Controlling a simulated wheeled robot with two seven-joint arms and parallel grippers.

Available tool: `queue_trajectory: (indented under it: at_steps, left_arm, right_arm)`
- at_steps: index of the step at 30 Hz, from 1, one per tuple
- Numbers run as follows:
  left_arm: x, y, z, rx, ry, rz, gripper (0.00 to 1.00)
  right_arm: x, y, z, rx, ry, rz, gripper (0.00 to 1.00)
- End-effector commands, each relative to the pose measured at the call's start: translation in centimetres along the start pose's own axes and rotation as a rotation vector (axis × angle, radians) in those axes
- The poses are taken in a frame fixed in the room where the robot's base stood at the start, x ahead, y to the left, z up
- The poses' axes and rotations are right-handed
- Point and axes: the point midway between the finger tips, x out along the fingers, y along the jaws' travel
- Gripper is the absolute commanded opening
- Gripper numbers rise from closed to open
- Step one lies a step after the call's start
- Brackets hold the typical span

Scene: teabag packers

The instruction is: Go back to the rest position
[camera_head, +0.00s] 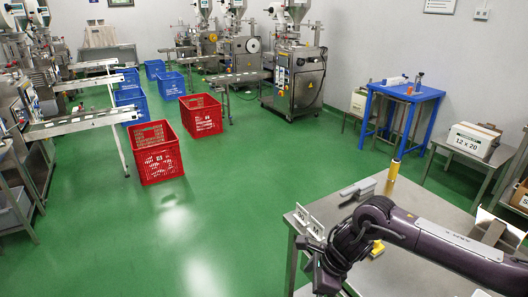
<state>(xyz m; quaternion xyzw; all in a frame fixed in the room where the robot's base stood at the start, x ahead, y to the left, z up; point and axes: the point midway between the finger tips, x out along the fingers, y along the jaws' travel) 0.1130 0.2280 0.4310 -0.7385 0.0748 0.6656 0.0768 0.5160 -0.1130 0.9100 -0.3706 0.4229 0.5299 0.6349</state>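My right arm comes in from the lower right and bends over the steel table (425,275). My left arm and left gripper are out of view.
A yellow cylinder (393,171), a grey tool (358,190) and a small yellow item (377,248) are on the steel table near my arm. A blue table (407,92) and a white box (473,140) stand behind. Red crates (155,160) (201,117) stand on open green floor.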

Motion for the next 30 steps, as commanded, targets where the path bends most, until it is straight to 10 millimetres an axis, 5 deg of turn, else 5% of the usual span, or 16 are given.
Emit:
queue_trajectory:
  at_steps: [6,10,14,16,22,23,30]
  left_arm:
    - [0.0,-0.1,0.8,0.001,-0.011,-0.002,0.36]
    - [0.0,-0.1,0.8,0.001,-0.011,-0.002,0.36]
    - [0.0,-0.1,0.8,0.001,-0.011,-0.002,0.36]
    - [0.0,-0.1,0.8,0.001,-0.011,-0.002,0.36]
    - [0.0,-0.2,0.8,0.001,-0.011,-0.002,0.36]
    - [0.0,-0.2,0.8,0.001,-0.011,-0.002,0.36]
    - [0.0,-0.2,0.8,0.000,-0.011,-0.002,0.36]
  right_arm:
    - [7.5,-1.8,4.3,0.699,-0.274,0.036,1.00]
    - [12.7,-3.0,3.7,1.275,-0.425,0.102,1.00]
    - [18.9,-2.4,-0.6,1.895,-0.522,0.173,1.00]
    - [22.4,-0.8,-4.3,2.236,-0.555,0.197,1.00]
    - [30.1,7.0,-14.8,2.988,-0.585,0.165,1.00]
    - [31.1,8.5,-16.3,-3.082,0.586,-0.147,1.00]
    - [36.1,22.8,-26.6,-2.474,0.391,0.076,1.00]
